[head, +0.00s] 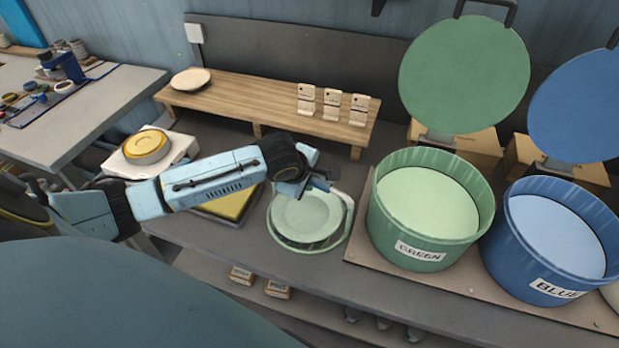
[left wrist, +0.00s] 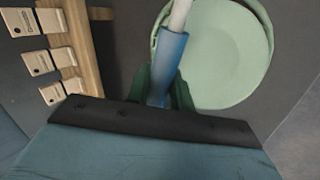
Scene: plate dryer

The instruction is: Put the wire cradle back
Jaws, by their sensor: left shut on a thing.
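My left gripper (head: 322,182) is shut on the blue grip of a handle (left wrist: 168,62), from which a white rod runs on; this appears to be the wire cradle's handle. The wire cradle (head: 349,210) shows as a pale rim around a pale green plate (head: 304,212); the rim also shows in the left wrist view (left wrist: 264,22). They are on the grey bench left of the green pot (head: 425,252). My gripper is at the upper right of the plate. I cannot tell whether the cradle touches the bench. My right gripper is not in view.
The blue pot (head: 535,275) stands right of the green pot; both are open, with raised green (head: 465,75) and blue (head: 585,105) lids behind. A wooden rack (head: 250,95) with several tan tags stands at the back. A yellow-topped tray (head: 228,203) lies left of the plate.

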